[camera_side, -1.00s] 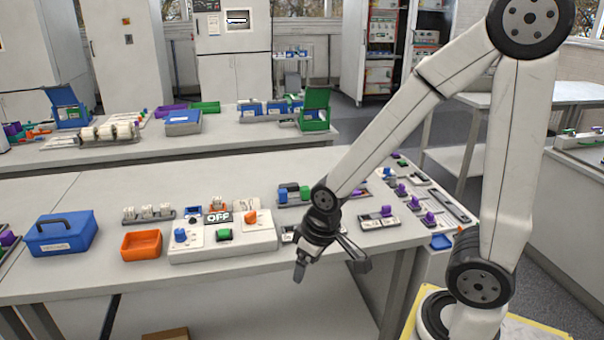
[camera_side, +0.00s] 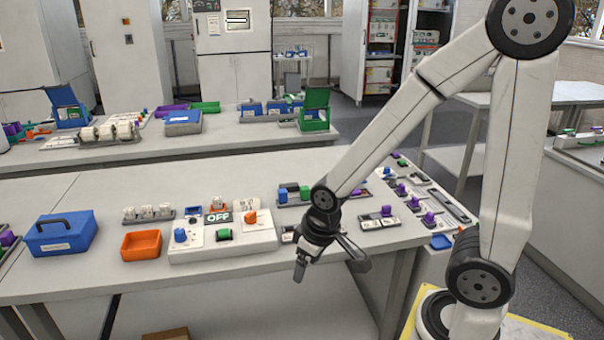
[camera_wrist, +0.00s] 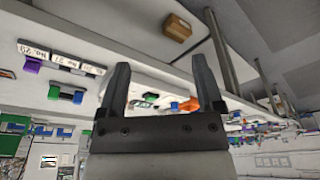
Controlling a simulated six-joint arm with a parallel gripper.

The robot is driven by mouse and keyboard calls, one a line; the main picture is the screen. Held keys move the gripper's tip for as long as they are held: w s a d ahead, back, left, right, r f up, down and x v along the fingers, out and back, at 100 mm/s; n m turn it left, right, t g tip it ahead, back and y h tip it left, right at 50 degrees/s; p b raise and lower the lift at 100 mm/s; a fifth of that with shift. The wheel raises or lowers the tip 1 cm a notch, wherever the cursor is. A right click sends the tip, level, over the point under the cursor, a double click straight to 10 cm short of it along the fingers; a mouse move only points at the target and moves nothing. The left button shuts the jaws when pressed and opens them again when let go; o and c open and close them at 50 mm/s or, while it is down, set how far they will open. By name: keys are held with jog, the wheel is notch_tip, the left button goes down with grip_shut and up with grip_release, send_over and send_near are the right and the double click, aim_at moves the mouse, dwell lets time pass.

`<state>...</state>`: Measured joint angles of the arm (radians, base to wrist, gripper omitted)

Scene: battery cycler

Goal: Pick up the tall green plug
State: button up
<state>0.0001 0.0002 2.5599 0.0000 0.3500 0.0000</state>
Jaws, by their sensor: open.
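A green plug (camera_side: 305,193) stands upright beside a blue plug (camera_side: 290,192) in a dark tray on the bench, behind my gripper. A lower green part (camera_side: 224,235) sits on the white cycler unit (camera_side: 190,252) marked OFF. I cannot tell their exact heights. My gripper (camera_side: 330,264) hangs at the bench's front edge, fingers spread, with nothing between them. In the wrist view, my gripper (camera_wrist: 160,72) is also open and empty. A green part (camera_wrist: 53,93) and a blue part (camera_wrist: 77,97) sit together there on the left, outside the jaws.
An orange bin (camera_side: 141,246) and a blue toolbox (camera_side: 62,234) stand left of the cycler unit. Racks with purple plugs (camera_side: 387,211) lie to the right of my gripper. A rear bench holds a green open box (camera_side: 314,118).

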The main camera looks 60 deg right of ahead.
jog(key=w+d+r+m, duration=0.1)
jog(key=w+d+m, duration=0.6)
jog(key=w, duration=0.4)
jog(key=m+y, duration=0.3)
jog(key=m, duration=1.7)
send_over(307, 187)
jog(key=s+d, duration=0.2)
notch_tip(307, 187, down, 5)
jog(key=shift+t, duration=0.3)
jog(key=shift+a+x, duration=0.15)
jog(key=shift+x, duration=1.85)
jog(key=shift+a+x, duration=0.15)
jog(key=shift+x, duration=1.8)
jog(key=shift+w+r, duration=0.1)
grip_shut()
